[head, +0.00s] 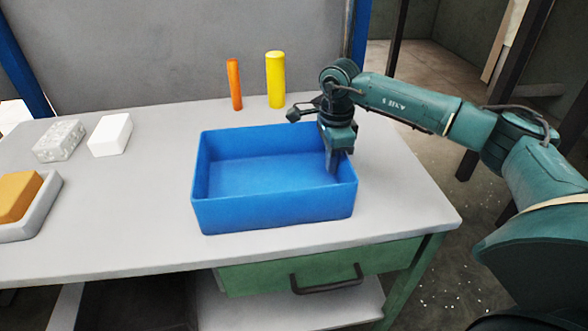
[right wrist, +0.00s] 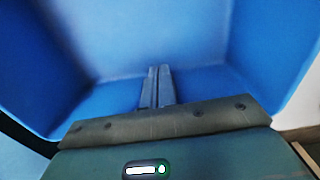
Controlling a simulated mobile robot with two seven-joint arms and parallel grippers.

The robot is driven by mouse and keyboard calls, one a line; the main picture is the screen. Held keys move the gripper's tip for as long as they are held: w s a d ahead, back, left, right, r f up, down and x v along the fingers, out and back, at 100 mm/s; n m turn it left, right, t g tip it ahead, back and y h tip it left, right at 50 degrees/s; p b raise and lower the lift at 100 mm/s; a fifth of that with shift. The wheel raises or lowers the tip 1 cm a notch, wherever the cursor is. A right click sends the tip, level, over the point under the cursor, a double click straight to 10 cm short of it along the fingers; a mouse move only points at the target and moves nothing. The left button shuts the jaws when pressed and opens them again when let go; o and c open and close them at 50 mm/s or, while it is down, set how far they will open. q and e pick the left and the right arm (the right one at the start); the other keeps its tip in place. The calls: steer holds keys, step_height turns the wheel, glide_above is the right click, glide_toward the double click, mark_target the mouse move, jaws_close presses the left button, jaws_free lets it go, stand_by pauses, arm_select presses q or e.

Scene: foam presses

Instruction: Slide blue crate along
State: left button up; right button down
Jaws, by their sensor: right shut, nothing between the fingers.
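The blue crate (head: 272,214) stands upright and empty on the grey table (head: 110,240), near the front right part of the top. My right gripper (head: 334,170) points down inside the crate, at its right end close to the right wall. Its fingers are shut with nothing between them. In the right wrist view the shut fingers (right wrist: 158,85) show against the blue crate (right wrist: 200,40) around them. I cannot tell whether the fingertips touch the wall or the floor of the crate. My left gripper is not in view.
An orange cylinder (head: 234,84) and a yellow cylinder (head: 276,80) stand behind the crate. A white block (head: 110,134), a speckled block (head: 59,141) and a grey tray (head: 46,208) with an orange block (head: 16,197) lie left. Table between them and the crate is clear.

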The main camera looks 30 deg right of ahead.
steer(key=s+d, duration=0.2)
steer(key=d, duration=0.4)
steer(key=s+d, duration=0.1)
steer(key=d, duration=0.5)
steer(key=s+d, duration=0.2)
steer(key=d, duration=0.5)
steer(key=shift+s+r, duration=0.1)
steer(key=shift+s, duration=0.25)
steer(key=shift+a, duration=0.1)
steer(key=shift+w+a, duration=0.15)
steer(key=shift+a, duration=0.4)
steer(key=a, duration=0.1)
steer(key=w+a+p, duration=0.1)
steer(key=shift+a+r, duration=0.35)
steer(key=shift+r, duration=0.05)
step_height(320, 180, up, 9)
steer(key=shift+s, duration=0.15)
